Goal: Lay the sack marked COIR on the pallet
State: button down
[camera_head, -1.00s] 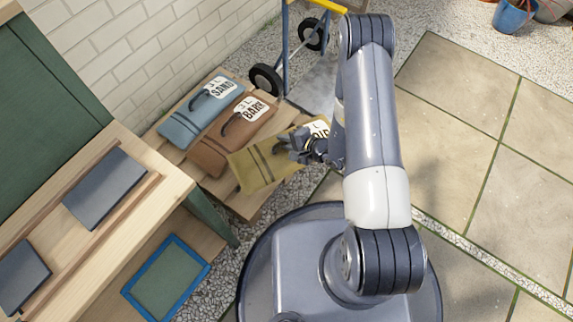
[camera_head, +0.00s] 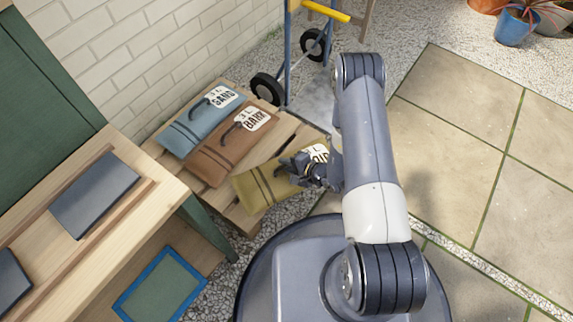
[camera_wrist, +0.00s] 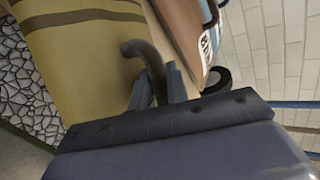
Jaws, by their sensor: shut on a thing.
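The mustard sack (camera_head: 262,187) lies flat along the near edge of the wooden pallet (camera_head: 287,135), or just above it; I cannot tell whether it touches. Its white label (camera_head: 317,152) is partly covered by my gripper, and only its last letters show. My gripper (camera_head: 308,172) is shut on the sack's dark handle. In the wrist view the jaws (camera_wrist: 158,88) close around that curved handle (camera_wrist: 142,52), with the striped sack body (camera_wrist: 85,65) to the left. Bare slats show between this sack and the brown one.
A brown BARK sack (camera_head: 228,147) and a blue SAND sack (camera_head: 200,120) lie on the pallet's far part. A hand truck (camera_head: 290,60) stands behind by the wall. A wooden bench (camera_head: 150,215) is at left. Paving at right is clear.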

jog(key=shift+f, duration=0.15)
jog(key=c, duration=1.4)
grip_release()
jog(key=shift+o, duration=0.2)
